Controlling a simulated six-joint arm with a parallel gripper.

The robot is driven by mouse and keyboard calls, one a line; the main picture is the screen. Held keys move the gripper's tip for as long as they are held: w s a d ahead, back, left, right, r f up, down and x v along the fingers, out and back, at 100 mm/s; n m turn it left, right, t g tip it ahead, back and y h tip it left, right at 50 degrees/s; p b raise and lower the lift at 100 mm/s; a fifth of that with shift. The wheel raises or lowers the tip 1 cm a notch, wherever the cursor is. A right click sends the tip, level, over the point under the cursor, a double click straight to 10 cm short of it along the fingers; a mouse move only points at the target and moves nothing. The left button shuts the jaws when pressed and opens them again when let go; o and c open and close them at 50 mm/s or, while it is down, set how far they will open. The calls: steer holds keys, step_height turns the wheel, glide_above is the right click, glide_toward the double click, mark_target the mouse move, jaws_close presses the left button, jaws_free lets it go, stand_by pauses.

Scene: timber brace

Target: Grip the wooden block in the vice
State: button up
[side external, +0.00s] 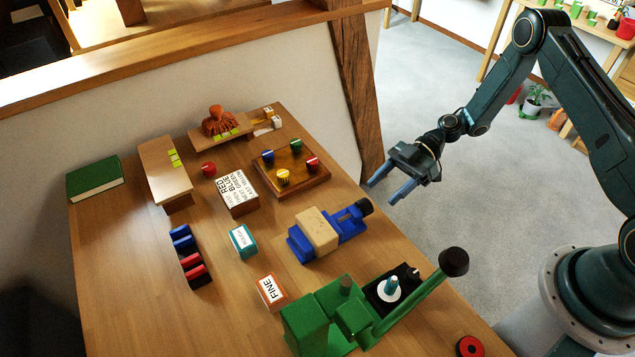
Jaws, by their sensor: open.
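The wooden block (317,230) is pale and sits at the blue vice (347,224), near the right edge of the table. It lies across the jaw area, and I cannot tell whether the jaws touch it on both sides. The vice has a dark round knob (364,206) at its right end. My gripper (380,192) is open and empty, with two blue-grey fingers pointing down and left. It is in the air to the upper right of the vice, apart from it.
A green press (322,318) with a long lever and black knob (453,262) stands in front of the vice. A wooden tray with coloured knobs (292,170) lies behind it. A timber post (352,90) rises behind the table. Clear tabletop lies at the left front.

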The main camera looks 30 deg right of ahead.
mark_target(370, 202)
steer(key=shift+x, duration=2.65)
steer(key=shift+c, duration=0.5)
steer(key=c, duration=0.9)
steer(key=shift+w, duration=0.1)
steer(key=shift+m+g, duration=0.7)
steer(key=shift+m, duration=0.2)
steer(key=o, duration=1)
